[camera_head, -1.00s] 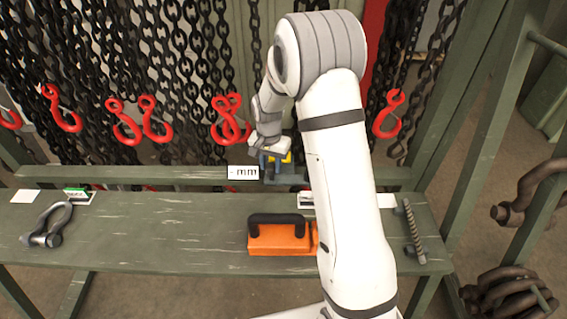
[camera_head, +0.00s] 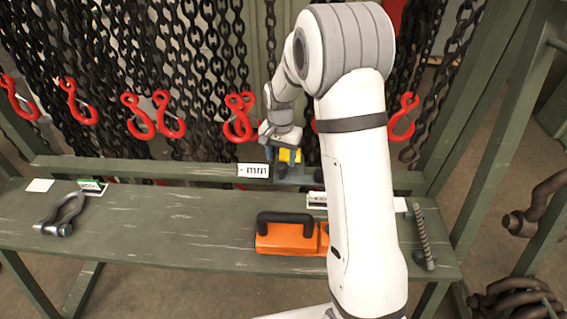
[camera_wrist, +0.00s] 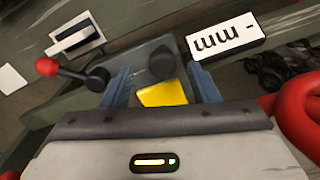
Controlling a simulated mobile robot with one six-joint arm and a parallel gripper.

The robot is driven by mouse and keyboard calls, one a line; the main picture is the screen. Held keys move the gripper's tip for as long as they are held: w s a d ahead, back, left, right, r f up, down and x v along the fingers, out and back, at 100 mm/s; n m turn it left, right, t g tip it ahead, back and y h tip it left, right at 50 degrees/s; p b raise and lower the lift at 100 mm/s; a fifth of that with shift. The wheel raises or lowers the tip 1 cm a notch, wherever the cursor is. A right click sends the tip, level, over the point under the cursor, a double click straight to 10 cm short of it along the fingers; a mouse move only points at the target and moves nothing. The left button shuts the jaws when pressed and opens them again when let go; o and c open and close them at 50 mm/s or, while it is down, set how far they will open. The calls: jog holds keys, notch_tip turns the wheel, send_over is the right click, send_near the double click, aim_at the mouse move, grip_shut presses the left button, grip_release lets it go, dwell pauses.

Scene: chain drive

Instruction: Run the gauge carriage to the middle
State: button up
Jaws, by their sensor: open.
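The gauge carriage seems to be the grey-blue block with a yellow part (camera_head: 291,156) on the back rail, just right of the white "mm" plate (camera_head: 254,170). My gripper (camera_head: 282,151) is over it and hides some of it. In the wrist view the yellow part (camera_wrist: 162,94) shows between my two blue fingers (camera_wrist: 160,87), with a gap on each side. The fingers are open and hold nothing. A grey plate with a dark round knob (camera_wrist: 161,62) lies beyond them. The "mm" plate (camera_wrist: 226,40) is at upper right there.
Red hooks (camera_head: 240,118) on black chains hang behind the rail. On the green bench (camera_head: 150,235) lie a shackle (camera_head: 62,215), an orange block with a black handle (camera_head: 287,236) and a ribbed rod (camera_head: 424,238). A red-ended lever (camera_wrist: 47,67) shows left of my fingers.

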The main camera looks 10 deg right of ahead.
notch_tip(320, 180, up, 4)
jog(key=shift+r, duration=0.15)
